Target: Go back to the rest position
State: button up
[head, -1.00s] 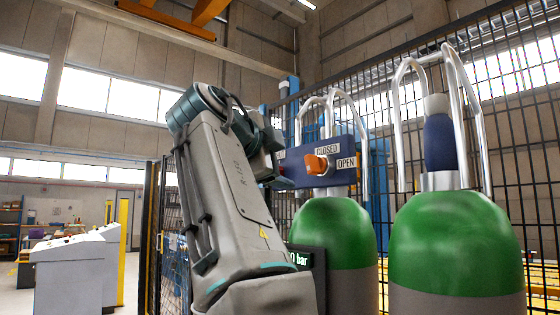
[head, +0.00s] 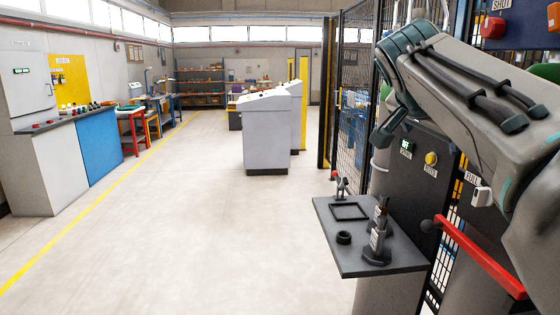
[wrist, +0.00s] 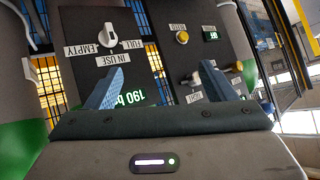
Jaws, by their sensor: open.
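My gripper (wrist: 162,80) shows in the wrist view as two blue fingers set wide apart, with nothing between them. They are in front of dark panels with a white knob (wrist: 110,38) labelled EMPTY, IN USE and FULL, and a yellow button (wrist: 182,37). Whether the fingertips touch the panels is hard to tell, but a gap seems to show. In the head view my raised arm fills the upper right, and the gripper's fingers cannot be made out there.
A grey shelf (head: 345,262) with small fixtures stands below my arm. A red lever (head: 480,258) sticks out at the lower right. A mesh fence (head: 353,90) rises behind. Grey consoles (head: 266,130) stand further back. The floor (head: 215,220) at centre-left is clear.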

jog(key=s+a+f+n+g+y+p, duration=0.1)
jog(key=s+a+f+n, duration=0.3)
jog(key=f, duration=0.5)
jog(key=s+a+f+n+g+y+p, duration=0.2)
jog(key=s+a+f+n+y+p, duration=0.1)
jog(key=s+f, duration=0.5)
jog(key=s+a+f+n+g+y+p, duration=0.1)
jog(key=s+a+f+n+g+y, duration=0.1)
jog(key=s+f, duration=0.4)
notch_tip(320, 180, down, 6)
jog(key=a+n+y, duration=0.1)
jog(key=a+n, duration=0.1)
jog(key=shift+s+a+r+n+p, duration=0.2)
jog(key=shift+a+n+p, duration=0.1)
jog(key=shift+a+p, duration=0.1)
